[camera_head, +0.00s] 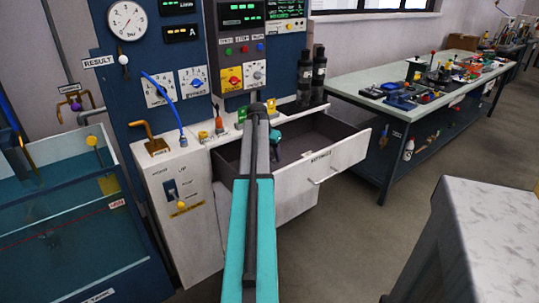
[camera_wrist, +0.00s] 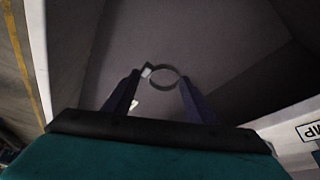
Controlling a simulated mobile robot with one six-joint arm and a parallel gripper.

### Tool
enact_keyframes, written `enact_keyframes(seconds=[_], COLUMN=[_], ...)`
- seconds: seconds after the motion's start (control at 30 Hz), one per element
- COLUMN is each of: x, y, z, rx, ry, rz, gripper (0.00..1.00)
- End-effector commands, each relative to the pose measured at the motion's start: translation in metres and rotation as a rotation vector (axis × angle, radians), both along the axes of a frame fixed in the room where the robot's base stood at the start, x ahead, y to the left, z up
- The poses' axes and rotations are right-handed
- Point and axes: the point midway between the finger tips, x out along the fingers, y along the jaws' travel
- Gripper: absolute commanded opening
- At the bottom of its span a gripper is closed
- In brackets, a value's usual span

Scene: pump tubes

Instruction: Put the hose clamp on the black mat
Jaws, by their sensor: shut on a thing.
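The hose clamp (camera_wrist: 163,71) is a thin metal ring with a small block on its left side. In the wrist view it sits between the tips of the two dark fingers of my gripper (camera_wrist: 159,80), which is shut on it. Behind it is the grey inside of the open drawer (camera_head: 343,152). In the head view my arm reaches over to this drawer, and a teal part of it shows there; the clamp and fingertips cannot be made out.
The drawer's white front and walls surround my gripper. A blue test panel (camera_head: 190,60) stands behind, with two black cylinders (camera_head: 319,70) beside it. A water tank (camera_head: 70,220) is at left. A workbench (camera_head: 345,82) with several parts stands at right, and a pale-topped counter (camera_head: 490,215) nearer.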

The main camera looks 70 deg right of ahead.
Motion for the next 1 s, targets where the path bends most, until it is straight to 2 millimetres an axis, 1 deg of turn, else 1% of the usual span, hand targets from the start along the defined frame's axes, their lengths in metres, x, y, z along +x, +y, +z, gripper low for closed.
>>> enact_keyframes(seconds=[0.17, 0.27, 0.37, 0.47, 0.5, 0.7, 0.87, 1.0], x=[0.010, 0.025, 0.048, 0.076, 0.089, 0.143, 0.182, 0.214], y=[0.006, 0.015, 0.031, 0.050, 0.059, 0.105, 0.144, 0.180], z=[0.003, 0.008, 0.016, 0.025, 0.029, 0.047, 0.056, 0.064], rx=[0.000, 0.001, 0.002, 0.003, 0.003, 0.006, 0.008, 0.009], ry=[0.000, -0.001, -0.001, -0.001, -0.002, 0.000, -0.001, 0.000], rz=[0.017, 0.046, 0.089, 0.145, 0.169, 0.287, 0.380, 0.462], gripper=[0.30, 0.30, 0.30, 0.30, 0.30, 0.30, 0.30, 0.30])
